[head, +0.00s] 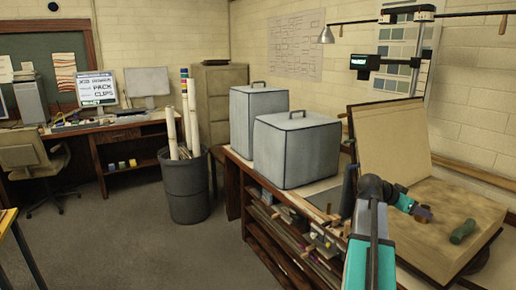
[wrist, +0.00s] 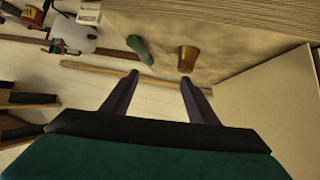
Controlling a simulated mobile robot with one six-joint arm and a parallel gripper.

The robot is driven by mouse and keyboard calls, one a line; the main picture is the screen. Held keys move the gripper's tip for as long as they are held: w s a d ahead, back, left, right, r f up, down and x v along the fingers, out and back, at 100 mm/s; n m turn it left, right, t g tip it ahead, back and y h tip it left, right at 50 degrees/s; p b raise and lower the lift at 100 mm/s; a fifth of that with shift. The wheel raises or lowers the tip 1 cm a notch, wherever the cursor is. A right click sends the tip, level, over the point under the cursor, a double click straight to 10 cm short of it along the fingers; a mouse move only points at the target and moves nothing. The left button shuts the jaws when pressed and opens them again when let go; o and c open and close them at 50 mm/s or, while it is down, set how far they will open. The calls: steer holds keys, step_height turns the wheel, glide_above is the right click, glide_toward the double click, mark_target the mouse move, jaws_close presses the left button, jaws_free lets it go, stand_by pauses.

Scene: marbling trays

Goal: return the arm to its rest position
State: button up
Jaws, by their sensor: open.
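My arm rises from the lower right of the head view and bends over an open box with a tan bed (head: 445,205). My gripper (head: 426,214) is above the bed, its dark fingers small in this view. In the wrist view my gripper (wrist: 159,78) has its two fingers spread apart with nothing between them. A green cylinder (head: 463,232) lies on the bed right of my gripper; it also shows beyond the fingertips in the wrist view (wrist: 140,49). A brass-coloured cup (wrist: 188,57) is beyond the right fingertip; I cannot make it out in the head view.
The box's raised lid (head: 390,140) stands behind the bed. Two grey covered boxes (head: 297,152) (head: 240,118) stand on the bench left of my arm. A lamp (head: 326,35) hangs above. A dark bin with rolls (head: 188,190) stands on the floor; the floor (head: 110,235) in front is clear.

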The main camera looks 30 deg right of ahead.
steer(key=w+a+f+n+t+y, duration=0.1)
steer(key=w+a+f+n+y, duration=0.15)
steer(key=w+a+f, duration=0.5)
steer(key=w+a+f+n+t+y, duration=0.1)
steer(key=w+a+f+n, duration=0.35)
steer(key=a+f, duration=0.5)
steer(key=w+a+f+n+t+y, duration=0.2)
steer(key=w+a+f, duration=0.45)
steer(key=a, duration=0.45)
steer(key=s+a+f+n+g+y, duration=0.1)
steer(key=s+a+f+n+y, duration=0.15)
steer(key=a+f, duration=0.7)
steer(key=s+a+f+n+y, duration=0.1)
steer(key=a+f+n+y, duration=0.2)
steer(key=a, duration=1.3)
steer(key=s+a+f+n+g+y, duration=0.15)
steer(key=a+f+n, duration=0.45)
steer(key=a, duration=0.7)
steer(key=s+f+m+g+b, duration=0.1)
steer(key=s+f+g+b, duration=0.3)
steer(key=s+f, duration=2.1)
steer(key=f+b, duration=0.1)
steer(key=b, duration=0.3)
steer(key=shift+d+f+h, duration=0.35)
steer(key=shift+d+f, duration=0.05)
steer(key=shift+g, duration=0.25)
